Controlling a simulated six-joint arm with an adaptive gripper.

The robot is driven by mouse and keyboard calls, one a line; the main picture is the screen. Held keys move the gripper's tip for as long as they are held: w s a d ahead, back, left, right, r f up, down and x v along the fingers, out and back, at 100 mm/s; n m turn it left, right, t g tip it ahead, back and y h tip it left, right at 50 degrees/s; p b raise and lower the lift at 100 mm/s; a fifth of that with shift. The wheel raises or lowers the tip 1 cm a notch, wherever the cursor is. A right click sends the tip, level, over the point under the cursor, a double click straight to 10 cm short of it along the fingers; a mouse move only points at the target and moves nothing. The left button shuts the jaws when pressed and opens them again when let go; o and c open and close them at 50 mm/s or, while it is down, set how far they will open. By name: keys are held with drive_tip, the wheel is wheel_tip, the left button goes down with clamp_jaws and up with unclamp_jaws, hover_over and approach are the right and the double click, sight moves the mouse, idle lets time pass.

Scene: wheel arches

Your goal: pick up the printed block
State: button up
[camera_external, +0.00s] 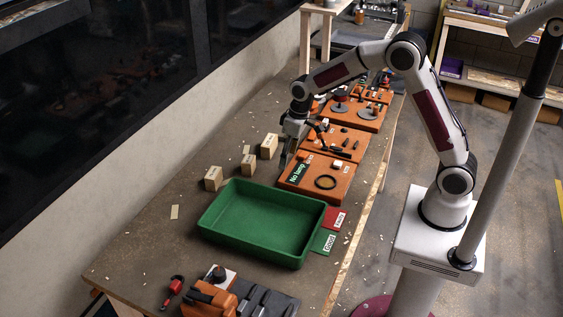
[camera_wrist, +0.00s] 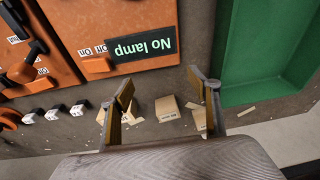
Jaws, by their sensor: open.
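Several tan blocks with dark print stand on the table left of my gripper in the external view: one near the green tray (camera_external: 213,178), a thinner one behind it (camera_external: 248,164) and one farther back (camera_external: 269,146). I cannot tell which is the printed block. In the wrist view a tan block (camera_wrist: 167,108) shows between the finger outlines, and others are partly hidden by the fingers. My gripper (camera_external: 285,163) points down beside the orange panels, right of the blocks. It is open and empty, with both fingers (camera_wrist: 160,86) apart in the wrist view.
The empty green tray (camera_external: 208,222) stands in front of the blocks. An orange "No lamp" panel (camera_external: 335,187) lies right of my gripper, with more orange panels behind. Small black-and-white blocks (camera_wrist: 53,113) show in the wrist view. The table left of the blocks is mostly clear.

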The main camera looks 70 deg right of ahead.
sight(249, 159)
drive_tip(key=shift+t, duration=0.5)
drive_tip(key=w+f, duration=0.1)
drive_tip(key=w, duration=0.1)
drive_tip(key=w+f, duration=0.1)
drive_tip(key=w, duration=0.2)
drive_tip(key=w+f, duration=0.1)
drive_tip(key=w, duration=0.1)
drive_tip(key=shift+w+d, duration=0.1)
drive_tip(key=shift+w, duration=0.15)
drive_tip(key=w+r+n+t, duration=0.1)
drive_tip(key=w+r, duration=0.2)
drive_tip(key=w, duration=0.2)
drive_tip(key=shift+w+t, duration=0.2)
drive_tip(key=shift+t, duration=0.2)
drive_tip(key=shift+f, duration=0.1)
drive_tip(key=shift+x, duration=1.25)
drive_tip(key=shift+x, duration=2.6)
drive_tip(key=shift+c, duration=0.3)
